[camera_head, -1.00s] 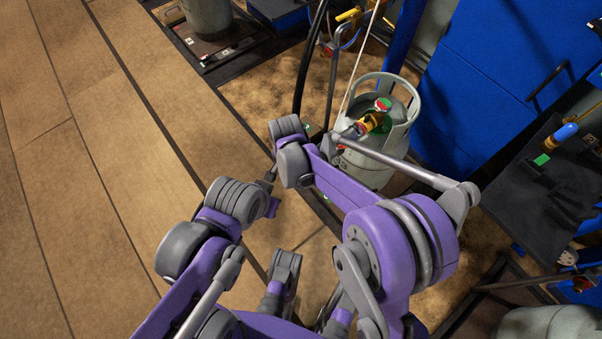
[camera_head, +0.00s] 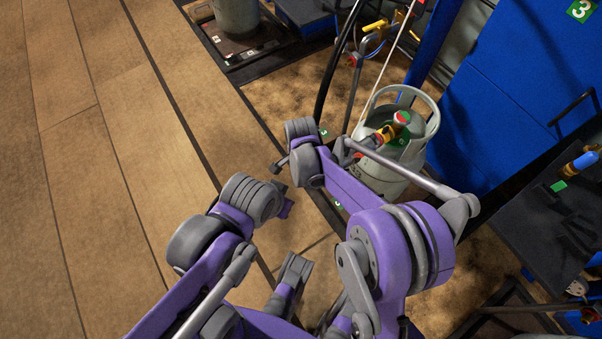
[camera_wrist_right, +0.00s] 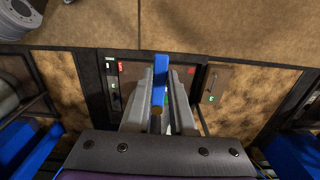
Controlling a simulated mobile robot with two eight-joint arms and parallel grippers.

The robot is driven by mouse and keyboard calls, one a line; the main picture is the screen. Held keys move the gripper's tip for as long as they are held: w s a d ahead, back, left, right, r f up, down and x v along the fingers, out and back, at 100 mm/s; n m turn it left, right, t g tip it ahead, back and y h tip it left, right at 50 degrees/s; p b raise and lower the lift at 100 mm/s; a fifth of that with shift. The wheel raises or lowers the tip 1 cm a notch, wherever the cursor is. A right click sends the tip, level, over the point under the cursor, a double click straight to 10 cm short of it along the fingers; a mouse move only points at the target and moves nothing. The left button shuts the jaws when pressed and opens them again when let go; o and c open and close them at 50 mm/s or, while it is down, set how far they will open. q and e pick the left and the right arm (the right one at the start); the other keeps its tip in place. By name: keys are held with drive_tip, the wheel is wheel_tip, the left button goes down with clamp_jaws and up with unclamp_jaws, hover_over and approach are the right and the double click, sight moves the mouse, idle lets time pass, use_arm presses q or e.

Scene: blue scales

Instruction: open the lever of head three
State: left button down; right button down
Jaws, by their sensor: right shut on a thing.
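A grey gas cylinder (camera_head: 378,178) stands upright in the head view. A green 3 sign (camera_head: 582,10) is on the blue panel at the top right. In the right wrist view my right gripper (camera_wrist_right: 160,78) is shut on a blue lever (camera_wrist_right: 161,68) with a brownish end, between its two grey fingers. My arm hides most of this gripper in the head view. My left arm comes in from the left, but its gripper cannot be made out.
Another filling head with a blue handle (camera_head: 582,161) rests by a dark platform (camera_head: 545,215) at the right. Another cylinder (camera_head: 237,15) stands at the top left. A black hose (camera_head: 334,75) hangs beside the grey cylinder. The wooden floor (camera_head: 110,170) at the left is clear.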

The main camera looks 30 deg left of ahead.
drive_tip(key=c, duration=0.8)
unclamp_jaws()
drive_tip(key=shift+o, duration=0.2)
wheel_tip(320, 180, up, 11)
drive_tip(key=p, duration=0.2)
drive_tip(key=shift+f, duration=0.1)
